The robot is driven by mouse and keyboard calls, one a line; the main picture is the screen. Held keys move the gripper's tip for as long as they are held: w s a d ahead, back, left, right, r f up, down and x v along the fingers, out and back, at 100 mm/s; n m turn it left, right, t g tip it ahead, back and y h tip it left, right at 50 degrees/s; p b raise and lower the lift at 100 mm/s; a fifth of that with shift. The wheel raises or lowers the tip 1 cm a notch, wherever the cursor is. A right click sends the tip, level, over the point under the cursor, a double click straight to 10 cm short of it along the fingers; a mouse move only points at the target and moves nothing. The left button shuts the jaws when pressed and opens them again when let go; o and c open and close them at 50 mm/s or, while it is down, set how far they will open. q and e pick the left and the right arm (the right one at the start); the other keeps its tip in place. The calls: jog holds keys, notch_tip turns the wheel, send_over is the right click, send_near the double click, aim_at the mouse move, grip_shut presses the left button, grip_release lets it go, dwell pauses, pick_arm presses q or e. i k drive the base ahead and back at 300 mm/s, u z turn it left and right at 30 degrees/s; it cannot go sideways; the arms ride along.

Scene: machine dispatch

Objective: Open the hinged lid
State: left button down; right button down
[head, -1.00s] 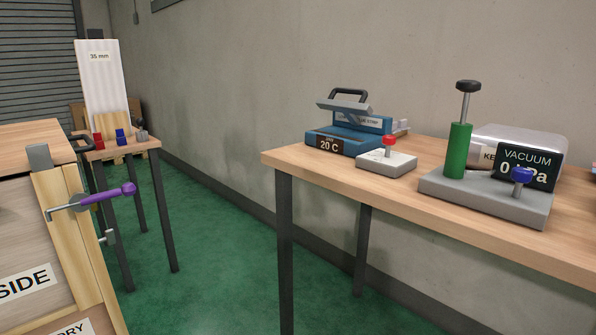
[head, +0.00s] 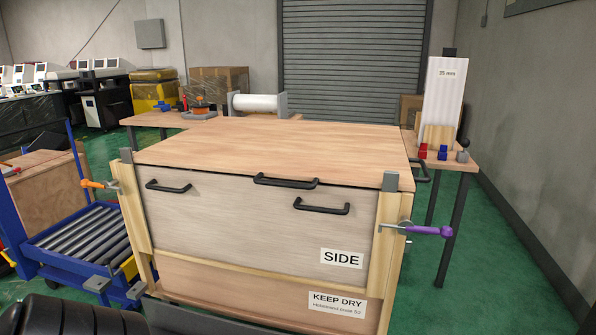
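A large wooden crate stands in the centre of the head view, with a flat wooden lid (head: 270,145) on top. The lid lies level and closed, with a thin dark line under its front edge. A black handle (head: 286,181) sits at the middle of that edge. Grey metal brackets show at the lid's front left corner (head: 126,156) and front right corner (head: 390,181). The front panel (head: 250,225), marked SIDE, has two black handles. A purple-handled clamp (head: 430,231) is on the right side and an orange-handled clamp (head: 95,185) on the left.
A blue roller cart (head: 85,240) stands left of the crate. A table (head: 160,118) behind holds a white roll (head: 258,103). A small table (head: 460,163) at right carries a white 35 mm panel (head: 442,95) and small coloured parts. Green floor is clear at right.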

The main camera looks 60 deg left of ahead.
aim_at(349, 154)
jog(key=u, duration=2.05)
jog(key=k, duration=0.65)
jog(key=z, duration=0.35)
jog(key=i, duration=1.5)
jog(key=u, duration=0.35)
